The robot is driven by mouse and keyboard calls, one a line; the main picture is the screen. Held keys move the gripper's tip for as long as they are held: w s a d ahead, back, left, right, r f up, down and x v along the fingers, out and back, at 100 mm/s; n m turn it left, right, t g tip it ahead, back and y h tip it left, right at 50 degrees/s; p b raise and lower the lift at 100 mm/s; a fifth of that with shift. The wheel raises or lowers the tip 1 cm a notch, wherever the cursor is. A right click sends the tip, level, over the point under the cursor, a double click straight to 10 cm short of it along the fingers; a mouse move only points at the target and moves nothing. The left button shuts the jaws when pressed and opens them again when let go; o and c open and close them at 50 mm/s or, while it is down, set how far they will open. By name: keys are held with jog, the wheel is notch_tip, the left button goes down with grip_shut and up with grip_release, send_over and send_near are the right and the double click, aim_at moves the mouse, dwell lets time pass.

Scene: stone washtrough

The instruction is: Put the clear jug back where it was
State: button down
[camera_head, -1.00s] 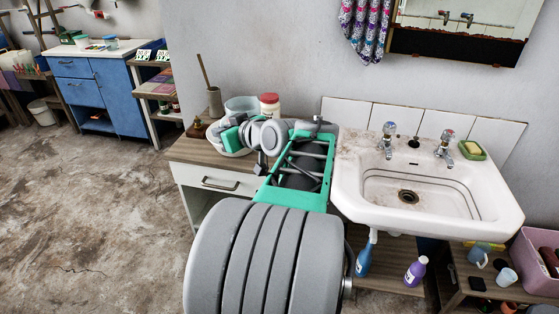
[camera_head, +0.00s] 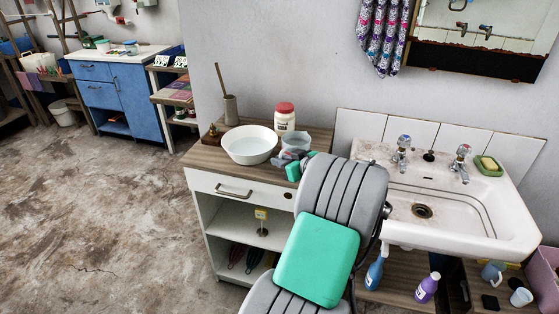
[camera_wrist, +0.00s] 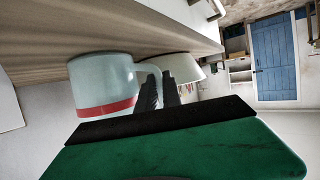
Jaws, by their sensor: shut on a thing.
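The clear jug (camera_head: 297,142) is at the right end of the wooden cabinet top, in front of the red-lidded jar. My gripper (camera_head: 290,163) is at its near side, partly behind my arm. In the wrist view, which is upside down, the pale see-through jug (camera_wrist: 100,82) shows its handle (camera_wrist: 151,72) between the dark fingers of my gripper (camera_wrist: 158,92), which is shut on it. The jug looks upright, its base close to the worktop (camera_wrist: 40,45); I cannot tell whether it touches.
A white bowl (camera_head: 249,145) stands left of the jug. The red-lidded jar (camera_head: 284,117) is behind it, and a grey holder with a brush (camera_head: 230,108) is at the back left. The washbasin (camera_head: 460,215) with taps lies to the right. The cabinet's front left edge is clear.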

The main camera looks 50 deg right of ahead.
jog(key=c, duration=1.5)
grip_release()
